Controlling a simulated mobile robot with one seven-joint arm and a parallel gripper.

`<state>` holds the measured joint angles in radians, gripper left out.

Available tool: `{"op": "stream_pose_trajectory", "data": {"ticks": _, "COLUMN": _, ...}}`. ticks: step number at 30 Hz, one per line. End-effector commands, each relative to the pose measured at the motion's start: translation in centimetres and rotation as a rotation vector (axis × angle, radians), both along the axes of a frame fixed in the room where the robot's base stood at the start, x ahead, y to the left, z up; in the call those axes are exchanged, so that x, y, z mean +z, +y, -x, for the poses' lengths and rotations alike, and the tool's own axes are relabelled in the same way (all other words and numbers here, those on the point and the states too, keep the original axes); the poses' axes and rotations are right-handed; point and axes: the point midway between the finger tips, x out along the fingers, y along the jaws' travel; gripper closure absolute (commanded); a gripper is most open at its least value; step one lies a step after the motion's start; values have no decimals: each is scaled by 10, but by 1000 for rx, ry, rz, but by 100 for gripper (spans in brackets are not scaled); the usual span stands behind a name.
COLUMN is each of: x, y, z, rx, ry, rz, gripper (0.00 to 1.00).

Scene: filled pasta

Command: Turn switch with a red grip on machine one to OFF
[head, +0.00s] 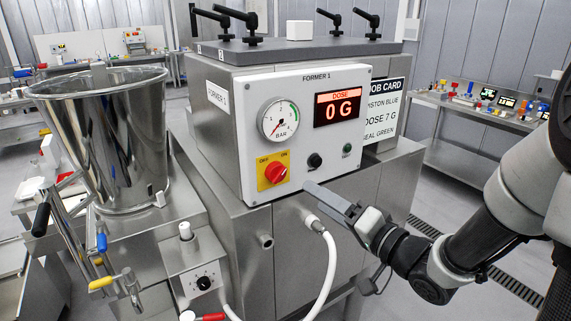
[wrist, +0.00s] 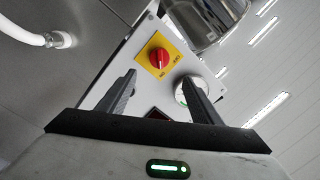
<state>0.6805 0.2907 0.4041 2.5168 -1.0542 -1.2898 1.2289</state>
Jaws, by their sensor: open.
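The switch with a red grip (head: 275,174) sits on a yellow plate (head: 264,183) at the lower left of the FORMER 1 panel (head: 250,110). The plate is marked OFF at upper left and ON at upper right. The grip's exact setting is too small to read surely. My gripper (head: 318,192) is in front of the panel, to the right of and slightly below the switch, apart from it. In the wrist view my gripper (wrist: 160,77) is open and empty, and the red grip (wrist: 159,58) shows beyond the gap between its fingertips.
A white hose (head: 328,265) hangs below. A steel hopper (head: 112,140) stands at left.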

Motion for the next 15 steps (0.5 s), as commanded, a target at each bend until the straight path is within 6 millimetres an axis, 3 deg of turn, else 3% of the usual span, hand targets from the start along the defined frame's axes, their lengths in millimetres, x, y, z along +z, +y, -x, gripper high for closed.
{"op": "stream_pose_trajectory", "data": {"ticks": 6, "x": -4, "y": 35, "z": -37, "rx": 6, "ry": -1, "rz": -1, "gripper": 41}}
{"op": "stream_pose_trajectory", "data": {"ticks": 15, "x": -3, "y": 72, "z": -82, "rx": 2, "ry": -1, "rz": 0, "gripper": 41}}
